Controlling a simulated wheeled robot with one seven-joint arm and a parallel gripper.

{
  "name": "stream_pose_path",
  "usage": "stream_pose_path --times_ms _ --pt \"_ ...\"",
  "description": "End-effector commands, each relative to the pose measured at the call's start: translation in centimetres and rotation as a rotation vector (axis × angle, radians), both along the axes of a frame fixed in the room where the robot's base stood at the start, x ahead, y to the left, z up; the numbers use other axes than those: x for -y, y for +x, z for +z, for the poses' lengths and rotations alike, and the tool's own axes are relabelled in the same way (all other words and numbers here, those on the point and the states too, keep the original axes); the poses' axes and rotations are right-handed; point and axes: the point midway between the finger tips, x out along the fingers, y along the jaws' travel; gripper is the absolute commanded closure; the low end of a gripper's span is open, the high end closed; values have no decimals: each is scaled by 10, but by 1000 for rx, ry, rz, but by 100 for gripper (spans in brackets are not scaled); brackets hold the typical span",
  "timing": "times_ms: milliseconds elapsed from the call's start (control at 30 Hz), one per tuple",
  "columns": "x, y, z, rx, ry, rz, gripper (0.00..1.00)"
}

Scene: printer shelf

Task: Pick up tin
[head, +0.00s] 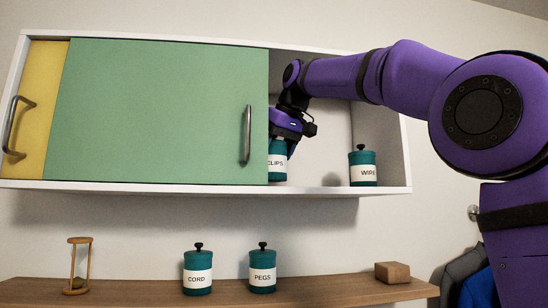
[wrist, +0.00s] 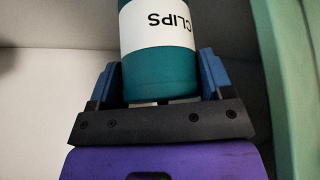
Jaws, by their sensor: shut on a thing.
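A teal tin with a white CLIPS label (head: 277,163) stands in the open right part of the wall cabinet, partly hidden by the green door and my gripper. It also shows in the wrist view (wrist: 160,72), between blue fingers. My gripper (head: 291,138) reaches in from above, shut on the CLIPS tin; in the wrist view its fingers (wrist: 160,85) are on both sides of it. The tin's base looks at or very near the cabinet floor; I cannot tell whether it touches. A second teal tin labelled WIRE (head: 362,170) stands to the right.
The green sliding door (head: 160,110) with a handle is close to the left of my gripper. A yellow door (head: 38,100) is at far left. On the lower shelf (head: 335,291) stand a CORD tin (head: 198,272), a PEGS tin (head: 262,271), an hourglass (head: 79,265) and a wooden block (head: 392,272).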

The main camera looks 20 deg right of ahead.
Motion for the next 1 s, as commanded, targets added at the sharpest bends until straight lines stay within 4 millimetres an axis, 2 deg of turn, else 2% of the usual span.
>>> stream_pose_path --times_ms 233,567,767,1000 --pt "0 1 18 2 0 -1 63" --pt "14 -33 18 1 0 -1 63" --pt "27 -66 18 2 0 -2 63" --pt "48 -118 18 2 1 -1 63"
